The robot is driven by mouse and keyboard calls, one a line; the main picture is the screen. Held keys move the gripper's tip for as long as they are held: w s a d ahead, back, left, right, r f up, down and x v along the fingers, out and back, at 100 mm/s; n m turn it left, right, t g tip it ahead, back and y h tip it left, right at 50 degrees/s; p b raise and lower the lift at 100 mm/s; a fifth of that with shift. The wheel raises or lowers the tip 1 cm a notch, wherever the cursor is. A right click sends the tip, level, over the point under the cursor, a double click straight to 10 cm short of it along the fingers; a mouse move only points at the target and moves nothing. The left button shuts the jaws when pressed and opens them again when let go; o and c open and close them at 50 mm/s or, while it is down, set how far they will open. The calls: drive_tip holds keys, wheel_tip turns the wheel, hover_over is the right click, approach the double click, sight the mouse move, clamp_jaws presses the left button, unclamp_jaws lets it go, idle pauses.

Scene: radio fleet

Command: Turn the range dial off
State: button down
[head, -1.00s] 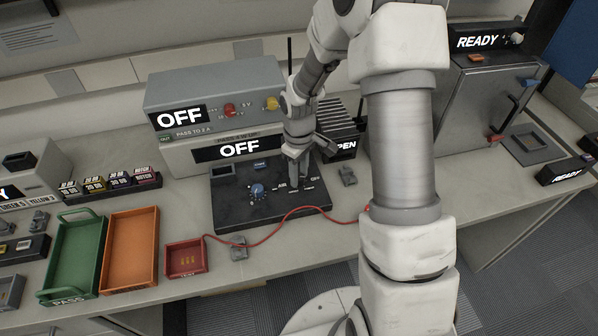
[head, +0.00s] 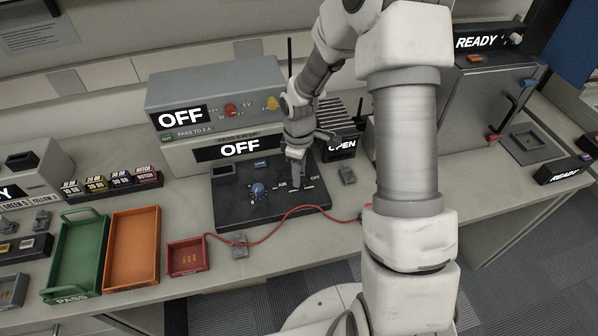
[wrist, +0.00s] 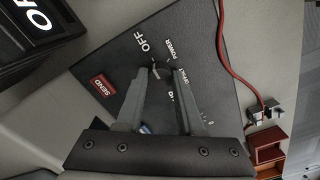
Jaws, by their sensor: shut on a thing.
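A dark panel (head: 235,211) lies on the bench with a blue knob (head: 257,189), and printed labels reading AIR and OFF are near my gripper. My gripper (head: 294,181) points down at the panel's right half. In the wrist view my gripper (wrist: 161,72) has its two fingertips at a small dark dial (wrist: 160,69), one on each side. The OFF and POWER labels sit just beyond the dial. The fingers hide part of the dial and some lettering, so its exact pointer position cannot be told. A red SEND button (wrist: 103,85) is left of the fingers.
Grey boxes with OFF displays (head: 240,150) stand right behind the panel. Green (head: 60,290), orange (head: 131,282) and red (head: 187,270) trays lie to the left. A grey cabinet (head: 440,120) stands to the right.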

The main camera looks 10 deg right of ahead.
drive_tip(key=c, duration=0.5)
unclamp_jaws()
wheel_tip(320, 180, up, 18)
drive_tip(key=shift+f+p, duration=0.25)
drive_tip(key=shift+p, duration=0.8)
drive_tip(key=s+r+m+t, duration=0.2)
drive_tip(key=s+r+m, duration=0.1)
drive_tip(key=s, duration=0.4)
drive_tip(key=s+r+m+t, duration=0.1)
drive_tip(key=s+r+m, duration=0.3)
drive_tip(key=s+r, duration=0.2)
drive_tip(key=s+r+m+t, duration=0.2)
drive_tip(key=s+r+m, duration=0.2)
drive_tip(key=s, duration=0.4)
drive_tip(key=shift+s+r+t, duration=0.1)
drive_tip(key=shift+r+t, duration=0.2)
drive_tip(key=shift+r, duration=0.1)
